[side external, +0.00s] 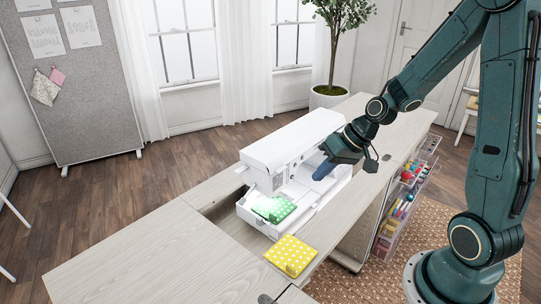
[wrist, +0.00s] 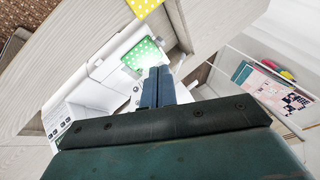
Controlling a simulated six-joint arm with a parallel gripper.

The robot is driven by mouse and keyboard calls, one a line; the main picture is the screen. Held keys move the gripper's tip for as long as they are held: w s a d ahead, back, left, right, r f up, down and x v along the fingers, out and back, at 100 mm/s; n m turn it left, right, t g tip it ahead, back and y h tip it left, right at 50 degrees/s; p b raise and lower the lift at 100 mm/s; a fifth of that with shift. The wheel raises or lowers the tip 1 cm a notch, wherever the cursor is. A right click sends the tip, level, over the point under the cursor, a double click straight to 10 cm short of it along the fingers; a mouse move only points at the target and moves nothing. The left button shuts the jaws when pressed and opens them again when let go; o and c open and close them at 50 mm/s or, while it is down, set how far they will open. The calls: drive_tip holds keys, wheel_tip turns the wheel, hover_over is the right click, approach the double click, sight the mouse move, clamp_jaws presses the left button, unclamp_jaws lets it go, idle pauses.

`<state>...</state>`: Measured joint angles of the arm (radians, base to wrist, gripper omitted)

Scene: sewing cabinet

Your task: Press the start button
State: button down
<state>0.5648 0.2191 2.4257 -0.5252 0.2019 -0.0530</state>
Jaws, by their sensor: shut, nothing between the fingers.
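A white sewing machine (side external: 290,150) stands in the opening of the cabinet, with its lamp lit at the needle end. In the wrist view the machine (wrist: 95,92) fills the middle left. My gripper (side external: 320,175) is at the front of the machine's arm, near its right half. Its blue fingers (wrist: 157,78) are shut with nothing between them. The start button is too small to tell in either view, so I cannot tell if the fingers touch it. A green dotted cloth (side external: 273,208) lies under the lamp; it also shows in the wrist view (wrist: 143,54).
A yellow dotted cloth (side external: 291,255) lies on the cabinet top (side external: 150,260) in front of the machine. Clear drawers with coloured spools (side external: 402,205) hang at the right side. The left cabinet top is clear.

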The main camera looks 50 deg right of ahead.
sight(292, 177)
drive_tip(key=w+d+f+m+t, duration=0.1)
drive_tip(key=d+f+m+t, duration=0.2)
drive_tip(key=d+f+m, duration=0.4)
drive_tip(key=shift+w+d+f, duration=0.3)
drive_tip(key=shift+d+f, duration=0.5)
drive_tip(key=shift+f, duration=1.95)
drive_tip(key=shift+w, duration=0.2)
drive_tip(key=w, duration=0.8)
drive_tip(key=shift+w, duration=0.2)
